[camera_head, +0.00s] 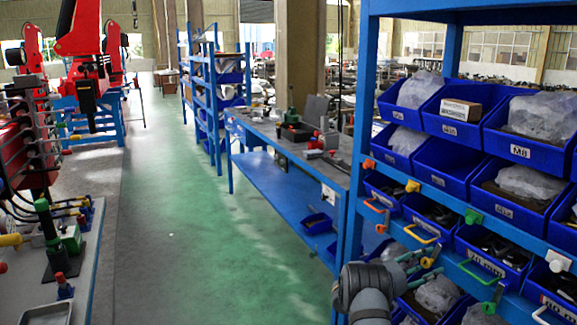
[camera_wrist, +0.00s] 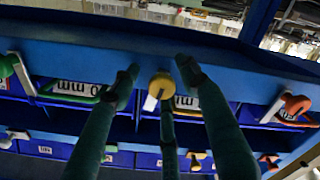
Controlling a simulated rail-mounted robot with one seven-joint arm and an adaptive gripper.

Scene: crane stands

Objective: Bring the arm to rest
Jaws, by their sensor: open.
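My gripper (camera_head: 424,262) is at the lower right of the head view, in front of the blue shelf rack (camera_head: 352,165). In the wrist view its dark green fingers (camera_wrist: 157,68) are spread apart with nothing held between them. A round yellow knob (camera_wrist: 161,86) on the rack's blue rail shows between the fingertips; I cannot tell whether any finger touches it. My grey wrist (camera_head: 366,289) is low beside the rack.
Blue bins (camera_head: 470,148) fill the rack. Coloured knobs and handles, such as a green one (camera_head: 473,216), stick out from its front. A workbench (camera_head: 290,145) stands behind. The green floor (camera_head: 190,220) to the left is clear.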

